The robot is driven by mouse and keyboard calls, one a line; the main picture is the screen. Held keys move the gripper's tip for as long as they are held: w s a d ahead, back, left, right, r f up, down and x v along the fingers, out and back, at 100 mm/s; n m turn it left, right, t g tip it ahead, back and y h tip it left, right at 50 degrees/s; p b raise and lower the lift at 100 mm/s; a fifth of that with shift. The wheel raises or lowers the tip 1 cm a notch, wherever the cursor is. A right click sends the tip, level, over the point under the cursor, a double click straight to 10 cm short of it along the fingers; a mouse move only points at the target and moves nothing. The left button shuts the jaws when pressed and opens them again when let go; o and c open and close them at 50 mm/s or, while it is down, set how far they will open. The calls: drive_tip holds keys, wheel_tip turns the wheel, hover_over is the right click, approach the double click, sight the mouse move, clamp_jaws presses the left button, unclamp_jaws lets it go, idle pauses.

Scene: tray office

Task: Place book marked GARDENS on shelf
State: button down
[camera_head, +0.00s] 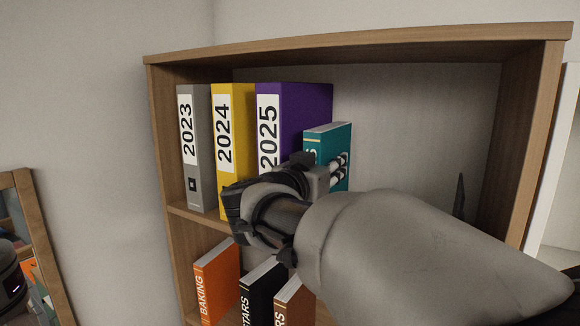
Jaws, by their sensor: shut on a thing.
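My gripper (338,172) is at the shelf's upper level and shut on a teal book (328,138). The book is upright, just right of the purple binder. Only the end of its spine title, a letter S, shows; the gripper hides the rest. I cannot tell if the book's bottom touches the board. The wooden shelf (350,43) has an upper and a lower level. My arm covers much of the upper board and the right part of the lower level.
Binders 2023 (201,150), 2024 (236,140) and 2025 (300,108) stand upper left. A dark pointed thing (459,197) stands upper right, with open space before it. Books BAKING (216,282), STARS (258,290) and a brown one (297,302) stand below.

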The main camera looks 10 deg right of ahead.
drive_tip(key=shift+r, duration=0.15)
drive_tip(key=shift+s, duration=0.1)
drive_tip(key=c, duration=1.2)
unclamp_jaws()
drive_tip(key=shift+f, duration=0.25)
drive_tip(key=b+v, duration=0.1)
drive_tip(key=v, duration=1.1)
drive_tip(key=shift+r, duration=0.2)
